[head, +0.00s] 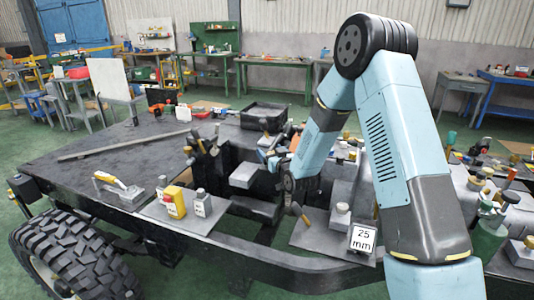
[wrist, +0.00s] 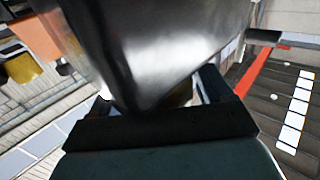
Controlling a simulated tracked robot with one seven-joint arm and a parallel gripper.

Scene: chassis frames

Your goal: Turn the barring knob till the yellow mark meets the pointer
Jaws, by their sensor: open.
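My gripper (head: 287,182) is at the end of the blue arm, low over the middle of the dark chassis frame (head: 120,150), among several blocks and tools. Its jaws are small and partly hidden in the head view. In the wrist view my gripper (wrist: 160,102) is open. A large, dark, shiny body (wrist: 165,40) fills the space in front of it and hides most of what lies between the fingers. A small brownish patch shows beside the right finger; I cannot tell what it is. I cannot make out the barring knob, its yellow mark or the pointer in either view.
A "25 mm" sign (head: 362,240) stands at the front. A black tray (head: 264,114) is behind. The frame's left top is mostly clear.

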